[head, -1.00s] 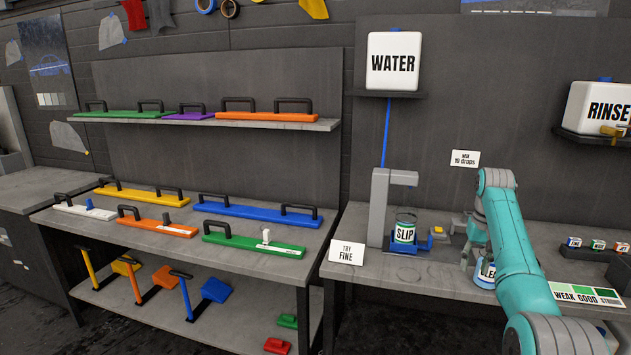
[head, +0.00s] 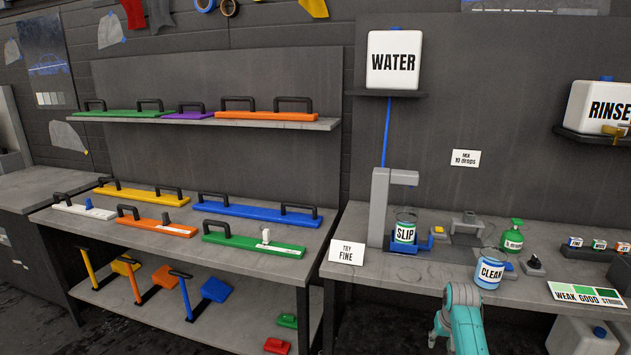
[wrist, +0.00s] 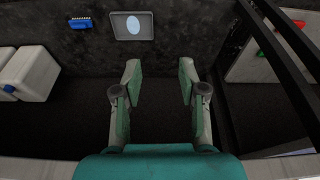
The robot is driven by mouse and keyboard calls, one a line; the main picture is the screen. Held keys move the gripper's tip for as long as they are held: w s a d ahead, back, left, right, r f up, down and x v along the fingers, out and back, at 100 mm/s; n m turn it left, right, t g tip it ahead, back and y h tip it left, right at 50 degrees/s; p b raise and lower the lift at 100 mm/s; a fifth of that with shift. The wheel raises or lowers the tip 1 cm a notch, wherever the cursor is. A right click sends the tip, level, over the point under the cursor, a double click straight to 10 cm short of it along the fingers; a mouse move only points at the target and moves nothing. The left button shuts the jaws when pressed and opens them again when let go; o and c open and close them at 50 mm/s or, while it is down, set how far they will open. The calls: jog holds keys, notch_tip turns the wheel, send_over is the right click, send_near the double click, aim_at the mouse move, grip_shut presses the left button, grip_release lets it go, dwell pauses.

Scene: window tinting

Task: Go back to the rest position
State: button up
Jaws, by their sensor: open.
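My gripper (wrist: 158,85) is open and empty in the wrist view, its two fingers spread over dark floor. In the head view my teal arm shows low in front of the right bench, and the fingers cannot be made out there. The SLIP container (head: 404,231) stands on a blue holder under the grey dispenser (head: 381,205). The CLEAN container (head: 489,272) stands on the bench near its front edge, apart from my arm. A green pump bottle (head: 513,238) stands behind it.
The right bench (head: 440,262) has a bare patch left of the CLEAN container. The left bench (head: 130,222) carries several coloured tools. In the wrist view, a grey tray (wrist: 132,26), a blue brush-like item (wrist: 80,24) and white jugs (wrist: 30,72) lie around the dark floor.

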jog(key=s+a+f+t, duration=0.2)
jog(key=s+a+f, duration=0.2)
jog(key=s+f, duration=0.4)
jog(key=s+a+f+t, duration=0.1)
jog(key=s+a+f, duration=0.2)
jog(key=s+f, duration=0.45)
jog(key=s+a+f+n+t, duration=0.1)
jog(key=s+a+f, duration=0.2)
jog(key=s, duration=0.6)
jog(key=s+a+f+t, duration=0.2)
jog(key=s+a, duration=0.1)
jog(key=s, duration=0.5)
jog(key=s+a+r+t, duration=0.1)
jog(key=s+r, duration=0.2)
jog(key=s, duration=0.3)
jog(key=s+a+r+n+t, duration=0.1)
jog(key=s+r, duration=0.3)
jog(key=s, duration=0.3)
jog(key=s+a+r+t, duration=0.1)
jog(key=s+r, duration=0.2)
jog(key=s, duration=0.3)
jog(key=s+a+r+t, duration=0.1)
jog(key=s+r, duration=0.5)
jog(key=r, duration=0.4)
jog(key=s+a+r+t, duration=0.1)
jog(key=s+r, duration=0.5)
jog(key=r, duration=0.4)
jog(key=shift+s+r+n+t+y, duration=0.15)
jog(key=shift+r+n+t+y, duration=0.15)
jog(key=shift+t, duration=0.1)
